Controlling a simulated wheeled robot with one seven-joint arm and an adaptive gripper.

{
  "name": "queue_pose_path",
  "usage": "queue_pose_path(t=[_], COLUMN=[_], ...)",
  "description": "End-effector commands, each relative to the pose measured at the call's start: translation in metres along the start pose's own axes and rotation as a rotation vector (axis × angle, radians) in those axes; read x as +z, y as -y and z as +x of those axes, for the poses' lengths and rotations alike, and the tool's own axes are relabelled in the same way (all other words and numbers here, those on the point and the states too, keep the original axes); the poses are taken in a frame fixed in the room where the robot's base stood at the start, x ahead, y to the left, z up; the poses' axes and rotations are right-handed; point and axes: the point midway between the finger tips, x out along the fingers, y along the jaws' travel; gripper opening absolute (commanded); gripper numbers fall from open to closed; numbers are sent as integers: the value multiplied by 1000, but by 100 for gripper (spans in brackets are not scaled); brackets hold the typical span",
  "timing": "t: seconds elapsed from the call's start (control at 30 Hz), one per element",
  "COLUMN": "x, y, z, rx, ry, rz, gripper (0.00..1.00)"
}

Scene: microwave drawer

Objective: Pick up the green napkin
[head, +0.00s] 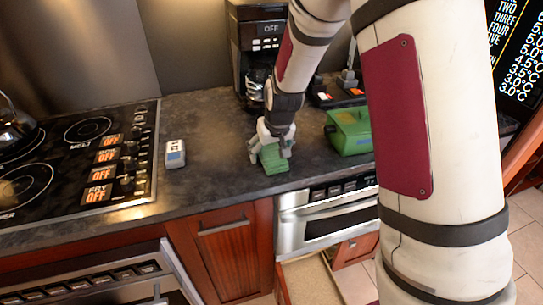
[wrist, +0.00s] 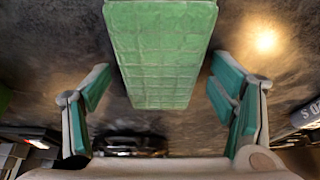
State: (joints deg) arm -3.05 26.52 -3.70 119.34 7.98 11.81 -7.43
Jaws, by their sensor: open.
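The green napkin (head: 273,160) lies on the dark countertop near its front edge, in the head view. It looks like a quilted green block in the wrist view (wrist: 160,55), at the top centre. My gripper (head: 270,148) is just above and around the napkin, pointing down. In the wrist view my gripper (wrist: 165,100) is open, with one teal-padded finger on each side of the napkin's line. Gaps show between the napkin and both fingers. Part of the napkin is hidden behind the gripper in the head view.
A green box (head: 350,131) stands on the counter to the right. A small grey device (head: 175,154) lies to the left, beside the stove (head: 75,160). A coffee maker (head: 258,50) stands behind. An open drawer (head: 308,280) is below the counter edge.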

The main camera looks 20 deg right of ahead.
Motion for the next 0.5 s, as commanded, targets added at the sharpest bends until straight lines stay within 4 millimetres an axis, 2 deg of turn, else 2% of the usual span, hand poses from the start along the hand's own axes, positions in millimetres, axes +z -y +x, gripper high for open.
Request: queue_pose_path(t=[0.2,0.4,0.5], x=[0,0,1], y=[0,-1,-2], z=[0,0,1], rx=[0,1,2], ry=[0,0,2], rz=[0,1,1], gripper=[78,32,30])
